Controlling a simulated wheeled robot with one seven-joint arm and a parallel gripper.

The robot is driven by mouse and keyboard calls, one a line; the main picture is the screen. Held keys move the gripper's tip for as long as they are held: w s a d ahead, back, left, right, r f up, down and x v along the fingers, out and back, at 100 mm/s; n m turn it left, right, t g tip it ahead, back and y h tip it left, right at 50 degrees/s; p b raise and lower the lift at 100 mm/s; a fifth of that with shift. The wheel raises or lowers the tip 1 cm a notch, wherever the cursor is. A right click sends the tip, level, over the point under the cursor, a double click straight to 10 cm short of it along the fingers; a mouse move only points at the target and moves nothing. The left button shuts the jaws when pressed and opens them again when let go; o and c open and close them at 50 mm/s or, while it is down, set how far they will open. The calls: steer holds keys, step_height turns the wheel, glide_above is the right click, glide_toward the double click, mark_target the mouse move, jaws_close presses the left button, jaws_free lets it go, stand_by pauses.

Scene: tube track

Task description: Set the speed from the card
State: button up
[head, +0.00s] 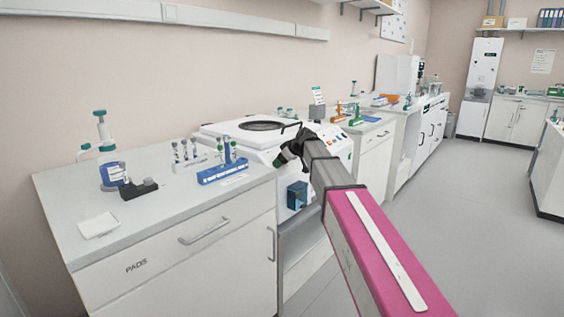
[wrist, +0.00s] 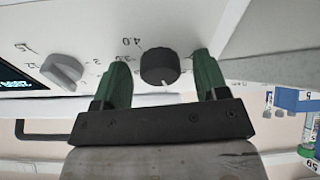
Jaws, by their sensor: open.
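A white benchtop machine (head: 245,130) with a round dark opening on top stands beyond the near bench; my arm hides part of its front. In the wrist view a dark round knob (wrist: 160,66) sits on its white panel, with a pale pointer mark towards the picture's bottom. A "4.0" is printed near it; other numbers are hard to read. A grey knob (wrist: 63,70) and a lit display (wrist: 15,78) are to its left. My gripper (wrist: 161,60) is open, its green fingers on either side of the dark knob, apart from it. A small printed card (head: 317,96) stands behind the machine; its text is unreadable.
The near bench (head: 75,190) holds a blue tube rack (head: 222,173), a dispenser bottle (head: 112,172), a black block (head: 138,189) and a white pad (head: 98,225). A blue box (head: 297,195) is at the machine's front. The floor (head: 440,210) on the right is clear.

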steer(key=c, duration=0.9)
steer(key=shift+m, duration=0.4)
steer(key=m, duration=0.3)
steer(key=shift+s+m+t+h, duration=0.1)
steer(key=shift+m+t+h, duration=0.2)
steer(key=shift+m+t, duration=0.1)
steer(key=m, duration=0.3)
steer(key=shift+a+m+h, duration=0.1)
steer(key=shift+m+h, duration=0.2)
steer(key=shift+m, duration=0.1)
steer(key=m, duration=0.4)
steer(key=shift+a+r+m+h, duration=0.1)
steer(key=shift+m+h, duration=0.2)
steer(key=shift+h, duration=0.1)
steer(key=shift+m+h, duration=0.3)
steer(key=shift+m, duration=1.5)
